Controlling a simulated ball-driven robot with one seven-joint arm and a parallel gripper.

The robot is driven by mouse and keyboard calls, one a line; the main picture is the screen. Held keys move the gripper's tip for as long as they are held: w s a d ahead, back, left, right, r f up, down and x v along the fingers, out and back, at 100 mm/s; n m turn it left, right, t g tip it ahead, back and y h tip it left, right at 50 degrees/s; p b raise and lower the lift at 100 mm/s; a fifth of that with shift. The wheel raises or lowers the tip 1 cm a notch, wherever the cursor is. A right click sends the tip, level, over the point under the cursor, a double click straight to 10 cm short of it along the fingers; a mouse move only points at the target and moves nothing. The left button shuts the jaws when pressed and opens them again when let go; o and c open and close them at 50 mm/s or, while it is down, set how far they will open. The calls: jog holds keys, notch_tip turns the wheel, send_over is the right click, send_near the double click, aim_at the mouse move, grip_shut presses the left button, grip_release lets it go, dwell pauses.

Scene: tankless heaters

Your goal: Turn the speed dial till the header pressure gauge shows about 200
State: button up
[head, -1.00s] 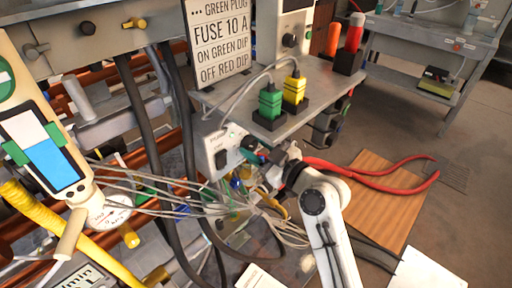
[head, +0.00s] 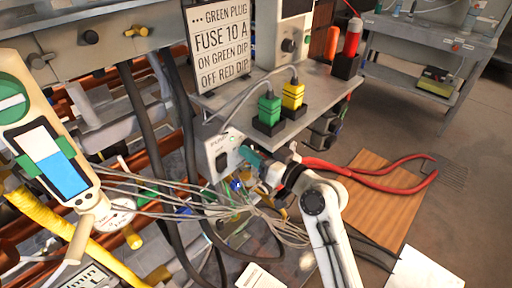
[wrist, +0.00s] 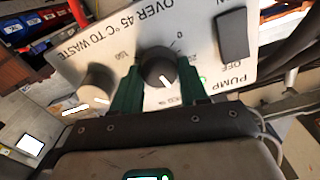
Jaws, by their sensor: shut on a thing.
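The pump box (head: 222,150) hangs under the shelf in the head view. Its white panel, lettered PUMP, fills the wrist view upside down (wrist: 215,65). A dark round dial (wrist: 157,67) with a white pointer line sits on it, with small scale marks around. My gripper (wrist: 158,78) has its green fingers on either side of the dial and is shut on it. In the head view my gripper (head: 257,158) reaches the box front and hides the dial. A round white gauge (head: 118,214) shows at lower left, partly covered; its reading is too small to tell.
A dark rocker switch (wrist: 232,34) marked ON and OFF sits beside the dial. Bundled grey wires (head: 250,215) hang below my gripper. Green (head: 269,108) and yellow (head: 293,93) plugs stand on the shelf above.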

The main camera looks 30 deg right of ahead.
jog(key=m+p, duration=0.3)
jog(key=m, duration=0.3)
jog(key=shift+d+r+m, duration=0.1)
jog(key=shift+d+m, duration=0.05)
jog(key=shift+m, duration=0.15)
jog(key=m+p, duration=0.1)
jog(key=m, duration=0.2)
jog(key=shift+p, duration=0.3)
jog(key=shift+m+p, duration=0.55)
jog(key=shift+m, duration=0.75)
jog(key=shift+f, duration=0.25)
jog(key=o, duration=1.1)
jog(key=shift+w, duration=0.1)
jog(key=shift+c, duration=0.2)
jog(key=b+v, duration=0.1)
jog(key=v, duration=1)
